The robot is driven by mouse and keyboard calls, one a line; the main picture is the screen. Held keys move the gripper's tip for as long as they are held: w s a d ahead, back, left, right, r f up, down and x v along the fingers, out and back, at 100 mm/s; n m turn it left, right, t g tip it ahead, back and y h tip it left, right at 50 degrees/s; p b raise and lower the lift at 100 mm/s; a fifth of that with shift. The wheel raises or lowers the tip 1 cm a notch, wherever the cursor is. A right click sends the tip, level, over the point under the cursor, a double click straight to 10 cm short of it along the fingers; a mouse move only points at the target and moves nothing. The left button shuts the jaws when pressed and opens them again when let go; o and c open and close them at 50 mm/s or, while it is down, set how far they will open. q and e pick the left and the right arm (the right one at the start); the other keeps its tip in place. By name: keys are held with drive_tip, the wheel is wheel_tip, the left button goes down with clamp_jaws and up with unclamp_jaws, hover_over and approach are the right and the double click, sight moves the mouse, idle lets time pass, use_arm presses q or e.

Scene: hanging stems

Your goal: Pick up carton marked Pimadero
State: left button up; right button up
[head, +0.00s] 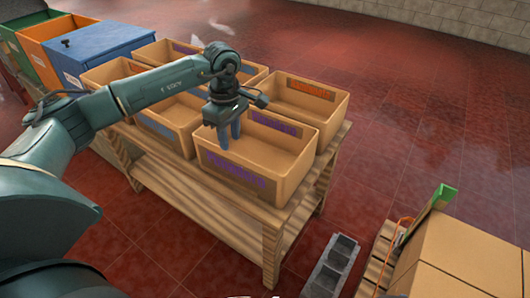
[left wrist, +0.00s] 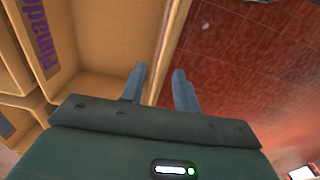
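The carton (head: 285,170) with purple lettering is an open tan box at the table's front right corner. Its front label is too small to read surely in the head view; the left wrist view shows part of a purple word like "Pimad" on the carton (left wrist: 85,40). My left gripper (head: 229,143) points down over the carton's front side, open and empty. In the left wrist view the gripper (left wrist: 160,72) has its fingers apart, with the carton's rim running between them and red floor beyond. I cannot tell whether they touch it. My right gripper is not in view.
Other open cartons, including an orange-labelled one (head: 310,95), stand close behind and left on the wooden table (head: 205,205). A blue bin (head: 95,50) is at back left. Red floor is clear at right.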

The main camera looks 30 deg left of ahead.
sight(232, 153)
use_arm(q)
wheel_tip(232, 153, down, 6)
drive_tip(key=f, duration=0.3)
drive_tip(key=f+b, duration=0.1)
drive_tip(key=f, duration=0.1)
drive_tip(key=shift+s+d+f, duration=0.1)
drive_tip(key=shift+s+d, duration=0.05)
drive_tip(key=shift+d, duration=0.25)
clamp_jaws()
idle(1.2)
